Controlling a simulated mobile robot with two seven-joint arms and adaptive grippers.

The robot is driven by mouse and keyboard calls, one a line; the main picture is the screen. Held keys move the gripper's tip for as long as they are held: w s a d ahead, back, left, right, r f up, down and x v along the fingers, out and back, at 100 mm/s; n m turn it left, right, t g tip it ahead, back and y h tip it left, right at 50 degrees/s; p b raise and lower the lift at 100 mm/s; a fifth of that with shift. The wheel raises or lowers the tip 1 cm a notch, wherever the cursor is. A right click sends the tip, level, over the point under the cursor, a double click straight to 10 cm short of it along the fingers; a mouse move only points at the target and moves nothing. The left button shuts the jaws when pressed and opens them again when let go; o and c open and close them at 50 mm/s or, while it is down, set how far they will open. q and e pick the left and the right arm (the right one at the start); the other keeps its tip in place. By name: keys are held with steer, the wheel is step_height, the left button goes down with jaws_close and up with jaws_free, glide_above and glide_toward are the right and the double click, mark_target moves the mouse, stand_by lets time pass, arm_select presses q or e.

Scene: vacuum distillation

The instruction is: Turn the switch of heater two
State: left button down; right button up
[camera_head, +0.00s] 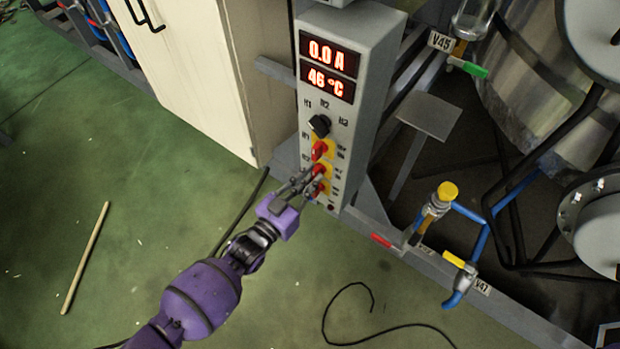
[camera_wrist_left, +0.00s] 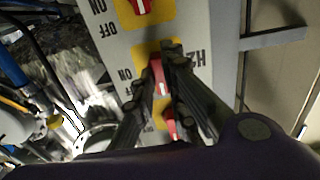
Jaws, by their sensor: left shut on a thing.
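A grey control box (camera_head: 357,95) carries a column of red switches on yellow plates, below a black knob (camera_head: 319,125). The upper red switch (camera_head: 319,150) is clear of my gripper. My left gripper (camera_head: 312,178) is at the red switch of heater two (camera_head: 320,169), just below. In the left wrist view the fingers (camera_wrist_left: 163,88) are shut around this switch (camera_wrist_left: 157,75), beside an H2 label (camera_wrist_left: 195,65). Another red switch (camera_wrist_left: 170,124) shows lower between the fingers. The fingers partly hide the lower switches. My right gripper is not in view.
The display (camera_head: 329,55) reads 0.0 A and 46 °C. A pale cabinet (camera_head: 195,70) stands left of the box. Pipes and a yellow-capped valve (camera_head: 447,191) are on the right. A stick (camera_head: 85,258) and a black cable (camera_head: 350,342) lie on the green floor.

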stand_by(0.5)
arm_select(q)
steer(key=c, duration=1.8)
jaws_free()
steer(key=v, duration=1.2)
